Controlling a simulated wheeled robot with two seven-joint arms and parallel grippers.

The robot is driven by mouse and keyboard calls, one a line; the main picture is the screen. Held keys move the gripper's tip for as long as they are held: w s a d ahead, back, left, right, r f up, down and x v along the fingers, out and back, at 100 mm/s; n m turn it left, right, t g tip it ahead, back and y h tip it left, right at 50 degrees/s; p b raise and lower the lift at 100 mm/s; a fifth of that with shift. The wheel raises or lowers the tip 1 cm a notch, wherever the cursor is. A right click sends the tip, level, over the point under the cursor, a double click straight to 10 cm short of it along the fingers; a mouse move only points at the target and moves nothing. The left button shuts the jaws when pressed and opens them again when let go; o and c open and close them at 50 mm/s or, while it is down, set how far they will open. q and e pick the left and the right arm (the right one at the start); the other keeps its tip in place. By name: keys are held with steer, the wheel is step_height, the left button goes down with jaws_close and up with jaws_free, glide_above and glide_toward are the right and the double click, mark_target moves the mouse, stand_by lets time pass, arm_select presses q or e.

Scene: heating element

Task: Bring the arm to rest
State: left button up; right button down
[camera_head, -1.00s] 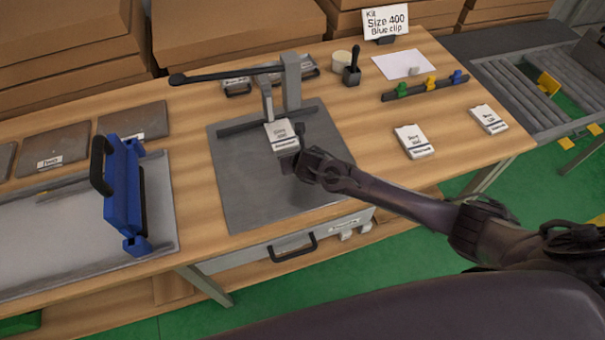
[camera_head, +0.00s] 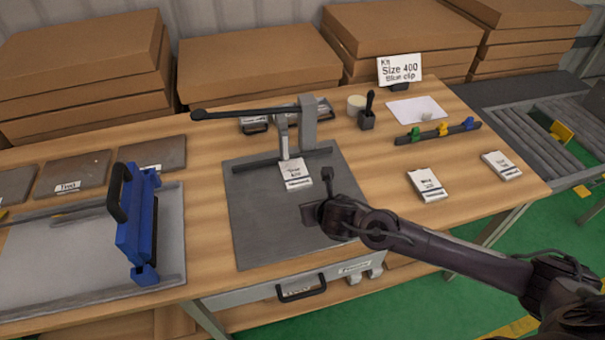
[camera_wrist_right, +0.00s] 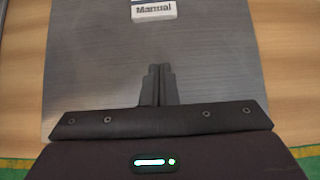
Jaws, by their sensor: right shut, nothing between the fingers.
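My right gripper (camera_head: 318,212) hangs over the front right part of the grey press plate (camera_head: 265,230). Its fingers (camera_wrist_right: 158,85) are shut together in the right wrist view with nothing between them. A white booklet (camera_head: 295,174) lies on the plate under the lever press (camera_head: 283,137), beyond the fingers and apart from them. Its edge labelled "Manual" (camera_wrist_right: 154,11) shows at the top of the right wrist view. My right arm (camera_head: 450,258) reaches in from the lower right. My left gripper is in no view.
Two white booklets (camera_head: 427,185) (camera_head: 501,164) lie on the table at right. Cardboard boxes (camera_head: 250,65) line the back. A drawer (camera_head: 300,288) is below.

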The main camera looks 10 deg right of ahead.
steer(key=s+a+r+m+g, duration=0.1)
steer(key=s+a+r+m, duration=0.2)
steer(key=m, duration=0.4)
steer(key=s+a+r+m+g, duration=0.1)
steer(key=s+a+m, duration=0.2)
steer(key=s+m, duration=0.35)
steer(key=s+d+r+m+g, duration=0.15)
steer(key=s+d+m, duration=0.4)
steer(key=m, duration=0.55)
steer(key=s+d+m+g, duration=0.2)
steer(key=s+d+m, duration=0.2)
steer(key=s+m, duration=0.45)
step_height(320, 180, down, 30)
steer(key=m+g, duration=0.1)
steer(key=s+d+f+g+b, duration=0.1)
steer(key=s+d+f, duration=0.2)
steer(key=s+f, duration=1.6)
steer(key=shift+s+d, duration=0.15)
steer(key=shift+s, duration=0.2)
steer(key=shift+f+g, duration=0.1)
steer(key=shift+g, duration=0.15)
